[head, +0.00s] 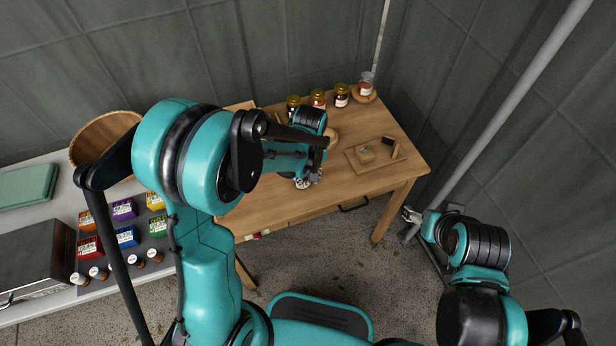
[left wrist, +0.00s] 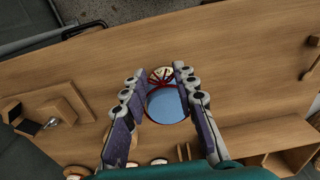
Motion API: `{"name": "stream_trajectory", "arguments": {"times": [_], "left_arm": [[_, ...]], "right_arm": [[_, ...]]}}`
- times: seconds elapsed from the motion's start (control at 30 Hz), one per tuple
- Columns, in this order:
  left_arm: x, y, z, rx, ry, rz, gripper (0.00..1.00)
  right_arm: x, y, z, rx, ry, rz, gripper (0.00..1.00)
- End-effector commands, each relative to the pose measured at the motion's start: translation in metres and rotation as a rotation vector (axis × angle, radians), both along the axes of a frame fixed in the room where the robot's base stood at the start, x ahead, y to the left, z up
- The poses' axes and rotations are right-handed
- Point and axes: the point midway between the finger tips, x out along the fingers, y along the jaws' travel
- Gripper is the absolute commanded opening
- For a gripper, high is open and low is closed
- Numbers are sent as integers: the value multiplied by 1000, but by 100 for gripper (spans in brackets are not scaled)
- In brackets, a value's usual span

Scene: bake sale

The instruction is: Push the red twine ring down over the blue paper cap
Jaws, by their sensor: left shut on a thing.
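In the left wrist view the blue paper cap (left wrist: 168,106) is a round light-blue disc between the fingers of my left gripper (left wrist: 165,82). The red twine ring (left wrist: 161,79) shows as red strands between the fingertips, at the far edge of the cap. The fingers are closed in on it from both sides. How far the ring sits down over the cap is unclear. In the head view my left gripper (head: 306,181) is over the table's front part, and my arm hides the cap and ring. My right gripper (head: 411,216) is low at the right, away from the table.
On the wooden table (head: 345,190) stand several jars (head: 318,98) along the back. A wooden tray (head: 358,168) with small items lies at the right. A side counter at left holds coloured packets (head: 124,210) and a wooden bowl (head: 92,137).

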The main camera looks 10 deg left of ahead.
Motion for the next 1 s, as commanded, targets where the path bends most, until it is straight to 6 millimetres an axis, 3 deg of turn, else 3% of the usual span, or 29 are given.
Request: {"name": "stream_trajectory", "arguments": {"times": [0.47,0.6,1.0], "left_arm": [[0,0,-6,0,0,0,20],[0,0,-6,0,0,0,52],[0,0,3,0,0,0,52]], "right_arm": [[0,0,-5,0,0,0,66],[0,0,-5,0,0,0,66],[0,0,-5,0,0,0,66]]}}
